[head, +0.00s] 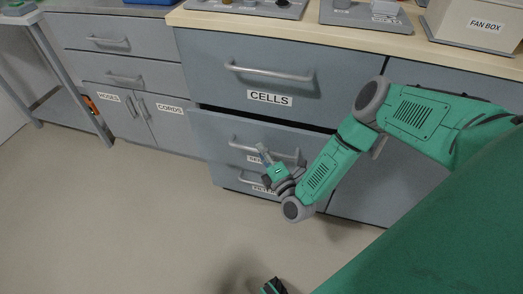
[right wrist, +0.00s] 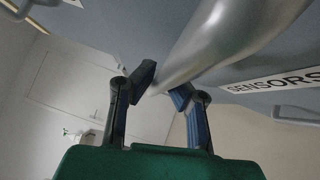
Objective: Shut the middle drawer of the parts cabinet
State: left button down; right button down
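The parts cabinet's middle drawer (head: 219,130) is grey and stands out a little below the CELLS drawer, with a dark gap above its front. Its silver bar handle (head: 248,144) is partly hidden by my right gripper (head: 264,155), and its label is mostly covered. In the right wrist view, a silver handle (right wrist: 215,45) looms close beside a SENSORS label (right wrist: 280,84). My right gripper's two fingertips (right wrist: 163,88) are apart, with the handle's near end at the gap between them. I cannot tell whether they touch it.
The CELLS drawer (head: 215,66) above looks closed. A lower drawer (head: 227,177) lies beneath the middle one. Doors labelled HOSES (head: 109,97) and CORDS (head: 170,110) stand to the left. The countertop holds trays and a FAN BOX (head: 485,24). The floor (head: 110,220) in front is clear.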

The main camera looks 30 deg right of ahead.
aim_at(266, 143)
jog(key=shift+w+d+f+p, duration=0.2)
jog(key=shift+d+f+p, duration=0.2)
jog(key=shift+p, duration=0.35)
jog(key=shift+w+d+r+p, duration=0.1)
jog(key=shift+w+d+p, duration=0.2)
jog(key=shift+w+d, duration=0.25)
jog(key=shift+w+d+r+p, duration=0.1)
jog(key=shift+w+d+p, duration=0.2)
jog(key=shift+d, duration=0.35)
jog(key=c, duration=1.6)
grip_release()
jog(key=shift+w, duration=0.1)
jog(key=shift+o, duration=0.2)
jog(key=shift+w, duration=0.1)
